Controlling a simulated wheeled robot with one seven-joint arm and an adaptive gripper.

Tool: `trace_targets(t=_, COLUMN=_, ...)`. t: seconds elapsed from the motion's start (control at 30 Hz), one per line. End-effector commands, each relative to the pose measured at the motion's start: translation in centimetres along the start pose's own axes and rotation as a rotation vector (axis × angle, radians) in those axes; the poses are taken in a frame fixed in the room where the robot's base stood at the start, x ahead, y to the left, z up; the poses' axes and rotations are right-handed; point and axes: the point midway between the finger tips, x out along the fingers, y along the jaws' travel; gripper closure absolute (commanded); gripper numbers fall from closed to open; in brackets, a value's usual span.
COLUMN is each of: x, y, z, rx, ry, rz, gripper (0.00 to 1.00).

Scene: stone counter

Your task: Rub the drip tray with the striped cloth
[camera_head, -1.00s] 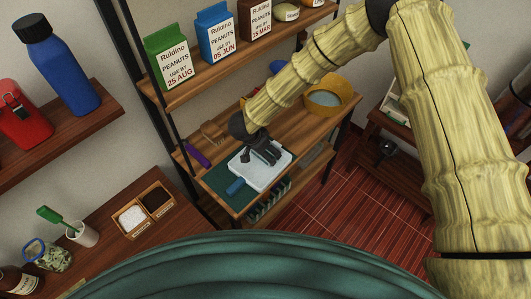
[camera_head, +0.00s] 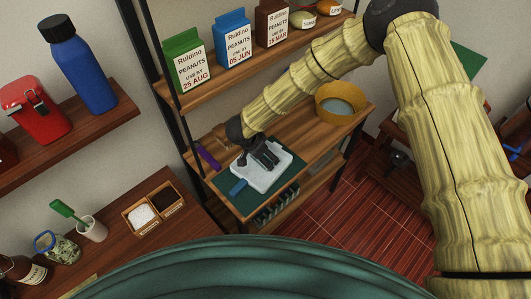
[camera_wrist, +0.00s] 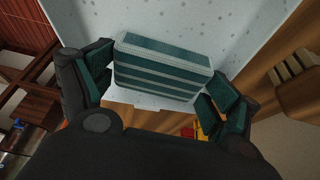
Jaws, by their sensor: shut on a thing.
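A white speckled slab, which I take as the drip tray (camera_head: 277,178), lies on a dark green mat on the wooden shelf unit. Its pale surface fills the upper part of the wrist view (camera_wrist: 235,30). My gripper (camera_head: 268,162) is over the slab, pointing down at it. In the wrist view my gripper (camera_wrist: 160,88) is shut on the green-and-white striped cloth (camera_wrist: 160,68), a folded block between the two fingers. The cloth is against or just above the slab; I cannot tell which. In the head view the gripper hides the cloth.
A blue object (camera_head: 238,187) lies at the slab's near-left edge on the green mat (camera_head: 235,201). A purple object (camera_head: 208,157) lies to the left. A yellow bowl (camera_head: 342,103) stands at the back right. A shelf with peanut cartons (camera_head: 234,40) is above.

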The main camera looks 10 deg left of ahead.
Motion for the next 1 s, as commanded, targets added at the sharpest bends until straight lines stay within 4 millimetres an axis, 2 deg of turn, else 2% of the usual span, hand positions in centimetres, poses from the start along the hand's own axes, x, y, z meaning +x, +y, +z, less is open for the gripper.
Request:
trace_targets(t=0.23, x=-0.6, y=-0.1, z=1.9, rx=-0.002, ry=-0.001, rz=-0.001, gripper=0.30)
trace_targets(t=0.47, x=-0.7, y=0.2, z=2.5, rx=-0.003, ry=-0.003, rz=-0.001, gripper=0.30)
trace_targets(t=1.0, x=-1.5, y=3.1, z=3.8, rx=-0.002, ry=-0.001, rz=0.000, gripper=0.30)
